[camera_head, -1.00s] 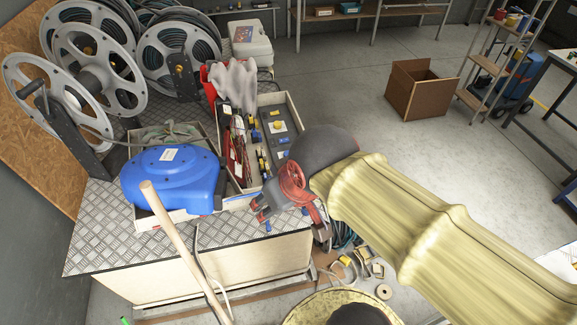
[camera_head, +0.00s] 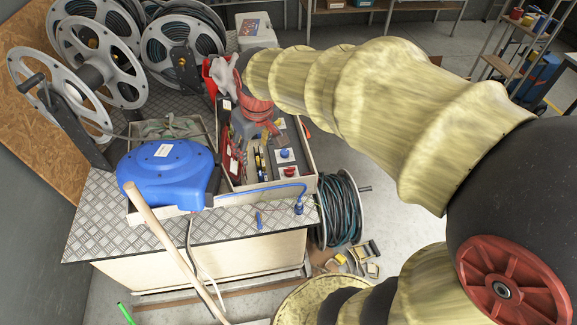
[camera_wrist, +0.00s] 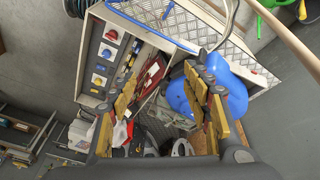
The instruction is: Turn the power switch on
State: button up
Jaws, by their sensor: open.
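A grey panel (camera_head: 283,135) with coloured controls on white plates lies in the right side of a wooden crate on the bench. A blue control (camera_head: 286,154) and a red control (camera_head: 290,171) show in the head view. The wrist view shows the red control (camera_wrist: 111,34), the blue control (camera_wrist: 105,52) and a yellow one (camera_wrist: 97,80) in a row. I cannot tell which is the power switch. My gripper (camera_wrist: 165,92) is open and empty above the crate; the row lies left of its fingers. In the head view my arm hides the panel's far part.
Metal reels (camera_head: 100,75) stand at the back left. A hose spool (camera_head: 340,210) stands right of the bench.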

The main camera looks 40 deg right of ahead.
jog(key=w+d+f+g+p, duration=0.1)
jog(key=w+d+f, duration=0.35)
jog(key=w, duration=0.25)
jog(key=n+g+p, duration=0.3)
jog(key=p, duration=0.2)
send_over(289, 168)
jog(key=shift+y, duration=0.3)
notch_tip(289, 168, down, 29)
jog(key=shift+d+f, duration=0.1)
jog(key=shift+f+b, duration=0.35)
jog(key=shift+f, duration=3.55)
jog(key=shift+c, duration=0.8)
jog(key=c, duration=1)
jog(key=shift+o, duration=0.2)
